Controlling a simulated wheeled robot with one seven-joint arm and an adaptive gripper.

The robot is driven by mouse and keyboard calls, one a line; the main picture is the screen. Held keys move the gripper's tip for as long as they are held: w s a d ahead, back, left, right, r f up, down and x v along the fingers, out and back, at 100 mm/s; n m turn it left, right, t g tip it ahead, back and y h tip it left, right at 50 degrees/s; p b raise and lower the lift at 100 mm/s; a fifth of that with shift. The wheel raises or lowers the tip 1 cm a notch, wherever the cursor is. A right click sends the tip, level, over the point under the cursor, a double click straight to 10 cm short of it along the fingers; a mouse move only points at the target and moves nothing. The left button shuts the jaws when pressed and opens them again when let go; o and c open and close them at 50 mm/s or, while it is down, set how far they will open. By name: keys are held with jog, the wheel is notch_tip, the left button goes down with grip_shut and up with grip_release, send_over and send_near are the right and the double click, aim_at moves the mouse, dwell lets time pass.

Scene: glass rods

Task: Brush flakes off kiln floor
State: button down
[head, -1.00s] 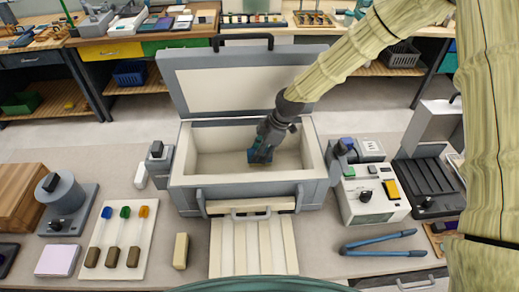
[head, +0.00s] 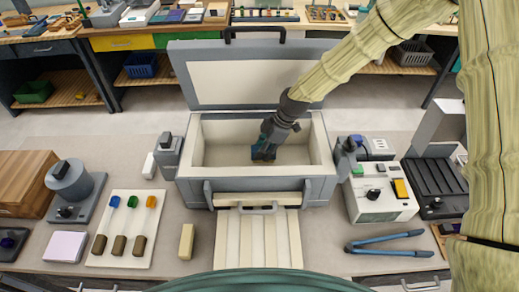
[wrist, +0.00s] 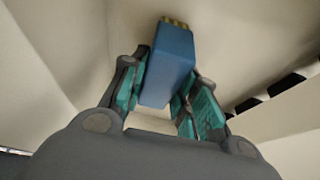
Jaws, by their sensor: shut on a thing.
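The kiln (head: 330,160) is an open grey box with a pale lining, its lid (head: 262,85) raised behind it. My gripper (head: 264,150) reaches down inside and is shut on a blue brush (wrist: 168,62). In the wrist view the brush handle sits between the teal finger pads of my gripper (wrist: 165,105), with tan bristles (wrist: 174,22) at its far end. The bristles are close to the pale kiln floor (wrist: 232,40); I cannot tell if they touch it. No flakes can be made out in either view. The head view hides the brush tip.
A slatted pale panel (head: 257,240) lies in front of the kiln. A grey-white control box (head: 381,199) and blue-handled pliers (head: 387,243) are at right. The kiln walls closely surround my gripper.

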jog(key=shift+d, duration=0.8)
jog(key=shift+r+p, duration=1.85)
jog(key=shift+r, duration=2.3)
jog(key=shift+a, duration=0.15)
